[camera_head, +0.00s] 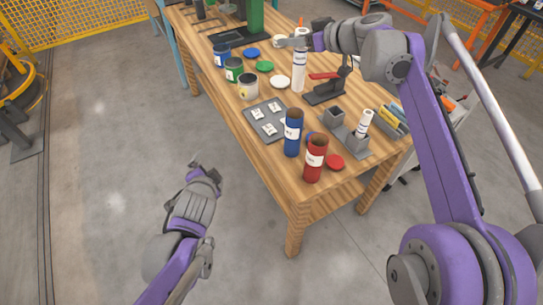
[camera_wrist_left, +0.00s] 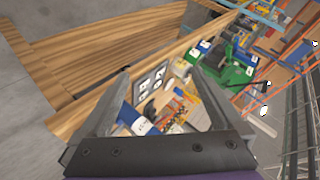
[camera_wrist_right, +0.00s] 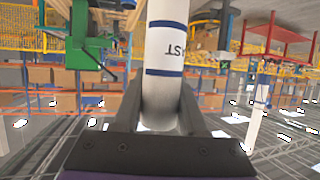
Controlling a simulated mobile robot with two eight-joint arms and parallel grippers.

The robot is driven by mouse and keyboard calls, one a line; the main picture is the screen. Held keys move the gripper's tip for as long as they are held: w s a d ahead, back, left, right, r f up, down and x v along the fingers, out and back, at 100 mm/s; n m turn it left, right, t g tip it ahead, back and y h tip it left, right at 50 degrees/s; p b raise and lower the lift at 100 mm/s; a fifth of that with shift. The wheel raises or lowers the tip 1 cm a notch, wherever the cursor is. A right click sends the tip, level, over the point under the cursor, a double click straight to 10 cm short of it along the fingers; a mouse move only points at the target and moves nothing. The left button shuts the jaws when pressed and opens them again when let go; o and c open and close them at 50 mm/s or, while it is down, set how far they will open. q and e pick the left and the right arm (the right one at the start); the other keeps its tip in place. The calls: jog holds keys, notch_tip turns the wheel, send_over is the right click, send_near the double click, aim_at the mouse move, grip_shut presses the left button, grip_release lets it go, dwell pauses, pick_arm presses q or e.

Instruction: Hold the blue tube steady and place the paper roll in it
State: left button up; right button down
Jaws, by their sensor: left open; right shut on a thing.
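The blue tube (camera_head: 292,140) stands upright near the table's front edge, with its open top facing up. It also appears low between my left fingers in the left wrist view (camera_wrist_left: 142,125). My left gripper (camera_head: 207,168) is open and empty, left of the table and apart from the tube. My right gripper (camera_head: 298,40) is shut on a white paper roll (camera_head: 299,75) with dark blue bands. The roll is upright over the table, behind the blue tube. It fills the middle of the right wrist view (camera_wrist_right: 165,60); whether its lower end touches the table is unclear.
A red tube (camera_head: 314,166) stands close in front of the blue one. Another white roll (camera_head: 364,123) stands in a grey holder (camera_head: 353,146) to the right. A grey tray (camera_head: 262,109), several cans and loose lids are on the wooden table (camera_head: 277,169).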

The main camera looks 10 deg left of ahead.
pick_arm(q)
jog(key=w+d+r+m+t, duration=0.2)
jog(key=w+m+t, duration=0.2)
jog(key=w+m, duration=0.4)
jog(key=m+h, duration=1.2)
jog(key=m, duration=1.3)
send_near(288, 141)
jog(key=x, duration=1.2)
jog(key=shift+w+d+r, duration=0.15)
jog(key=shift+w+d, duration=0.05)
jog(key=shift+w, duration=0.1)
jog(key=c, duration=1.4)
pick_arm(e)
notch_tip(288, 141, down, 13)
